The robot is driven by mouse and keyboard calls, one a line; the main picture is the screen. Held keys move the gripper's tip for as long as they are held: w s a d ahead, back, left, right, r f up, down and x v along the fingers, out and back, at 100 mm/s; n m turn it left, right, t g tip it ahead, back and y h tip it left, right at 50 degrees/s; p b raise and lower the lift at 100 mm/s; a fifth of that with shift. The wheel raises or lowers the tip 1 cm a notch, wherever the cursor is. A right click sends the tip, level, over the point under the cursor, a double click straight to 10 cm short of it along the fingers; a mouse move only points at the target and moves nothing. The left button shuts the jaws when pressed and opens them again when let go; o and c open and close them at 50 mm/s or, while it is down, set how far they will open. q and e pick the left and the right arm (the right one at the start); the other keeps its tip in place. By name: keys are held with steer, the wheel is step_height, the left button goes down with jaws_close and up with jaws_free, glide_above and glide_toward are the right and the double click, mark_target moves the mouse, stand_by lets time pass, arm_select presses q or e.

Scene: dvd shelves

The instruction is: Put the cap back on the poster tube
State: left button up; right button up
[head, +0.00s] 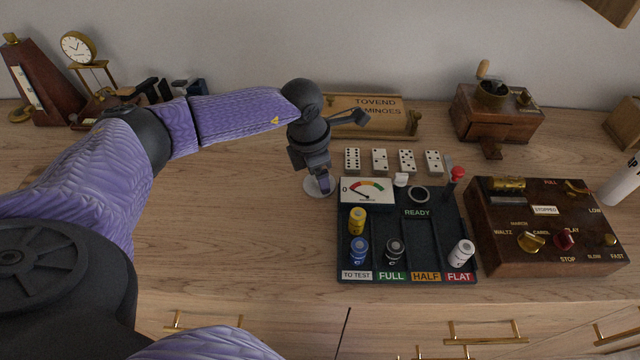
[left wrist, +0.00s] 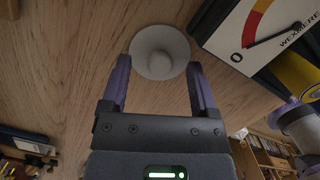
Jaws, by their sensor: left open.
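A pale grey round cap (left wrist: 160,40) with a small raised middle lies on the wooden top, left of the battery tester. In the head view the cap (head: 313,187) is partly hidden by my left gripper (head: 324,184), which points down at it. In the left wrist view my open left gripper (left wrist: 160,78) has its fingers apart, one toward each side of the cap; nothing is held. Whether they touch the cap, I cannot tell. A white cylinder (head: 622,184) with dark lettering, perhaps the poster tube, is cut off at the right edge. My right gripper is not in view.
The black battery tester (head: 421,240) with several batteries stands right of the cap. A wooden control box (head: 490,245) lies between it and the white cylinder. Dominoes (head: 407,161), a domino box (head: 345,104) and a coffee grinder (head: 490,128) are behind. The top left of the cap is clear.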

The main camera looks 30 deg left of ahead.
arm_select(q)
steer(key=shift+f, duration=0.4)
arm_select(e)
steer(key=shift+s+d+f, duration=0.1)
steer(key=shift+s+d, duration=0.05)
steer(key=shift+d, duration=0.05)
arm_select(q)
jaws_close()
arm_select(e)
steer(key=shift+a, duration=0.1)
arm_select(q)
steer(key=shift+r, duration=0.15)
step_height(320, 180, up, 10)
steer(key=p, duration=0.3)
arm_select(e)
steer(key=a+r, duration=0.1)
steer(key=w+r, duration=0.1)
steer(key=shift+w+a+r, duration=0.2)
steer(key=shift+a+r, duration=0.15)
